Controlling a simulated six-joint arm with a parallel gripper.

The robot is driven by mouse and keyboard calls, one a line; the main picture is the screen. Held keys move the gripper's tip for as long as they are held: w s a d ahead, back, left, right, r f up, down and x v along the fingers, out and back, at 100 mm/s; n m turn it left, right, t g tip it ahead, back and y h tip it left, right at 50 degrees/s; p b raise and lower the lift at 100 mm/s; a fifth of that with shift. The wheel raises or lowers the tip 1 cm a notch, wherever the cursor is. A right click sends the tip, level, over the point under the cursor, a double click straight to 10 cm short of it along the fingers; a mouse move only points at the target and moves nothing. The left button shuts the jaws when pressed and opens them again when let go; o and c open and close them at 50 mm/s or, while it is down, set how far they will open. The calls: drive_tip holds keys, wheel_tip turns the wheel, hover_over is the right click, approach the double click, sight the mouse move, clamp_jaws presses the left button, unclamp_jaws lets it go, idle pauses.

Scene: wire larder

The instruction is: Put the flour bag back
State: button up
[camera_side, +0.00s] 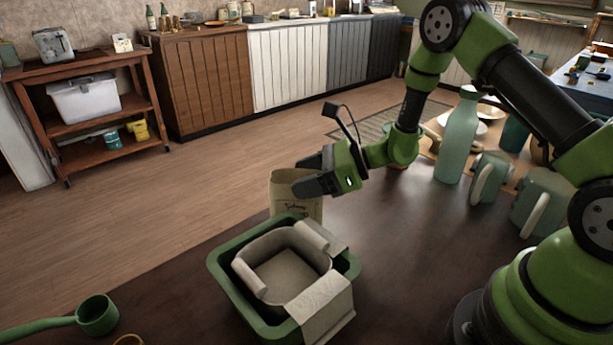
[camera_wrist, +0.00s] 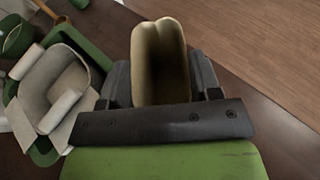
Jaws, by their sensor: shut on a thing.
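The flour bag (camera_side: 307,207) is a beige paper bag with dark print on its side. My gripper (camera_side: 312,180) is shut on its upper part, from above. In the wrist view the bag (camera_wrist: 160,62) stands open-topped between the two dark fingers of my gripper (camera_wrist: 161,82). The bag is upright or nearly so, just behind the green tub in the side view. Its bottom is hidden by the tub, so I cannot tell whether it touches the table.
The green tub (camera_side: 222,272) holds a beige liner (camera_side: 285,275) with folded edges hanging over. A green ladle (camera_side: 97,315) lies at the lower left. A tall green bottle (camera_side: 459,140) and green mugs (camera_side: 489,178) stand at right. The dark tabletop (camera_side: 410,245) between is clear.

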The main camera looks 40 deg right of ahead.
drive_tip(key=shift+f, duration=0.15)
drive_tip(key=o, duration=1.4)
